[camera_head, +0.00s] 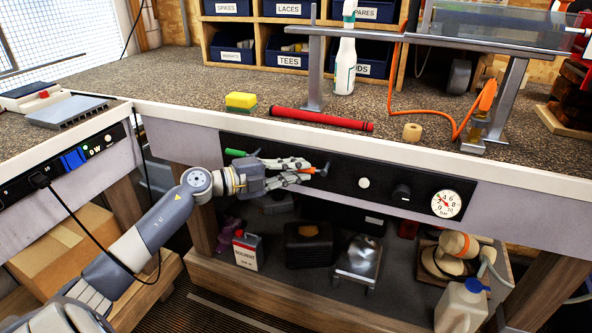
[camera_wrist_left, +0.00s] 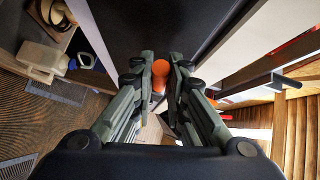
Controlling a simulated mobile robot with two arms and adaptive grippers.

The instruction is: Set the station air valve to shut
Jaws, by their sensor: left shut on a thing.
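A black control panel (camera_head: 342,184) runs along the front of the workbench. My left gripper (camera_head: 309,171) is at this panel, its fingers closed around a small orange handle (camera_head: 304,170), which I take to be the air valve's lever. In the left wrist view the orange end (camera_wrist_left: 160,69) shows between the two fingertips (camera_wrist_left: 160,82). The fingers hide most of the handle, so its exact angle is hard to tell. A green-tipped lever (camera_head: 235,153) sits at the panel's left end. A round pressure gauge (camera_head: 446,203) is at its right. My right gripper is not in view.
A white button (camera_head: 363,183) and a black knob (camera_head: 401,193) sit right of my gripper. A solvent can (camera_head: 248,251) stands on the shelf below.

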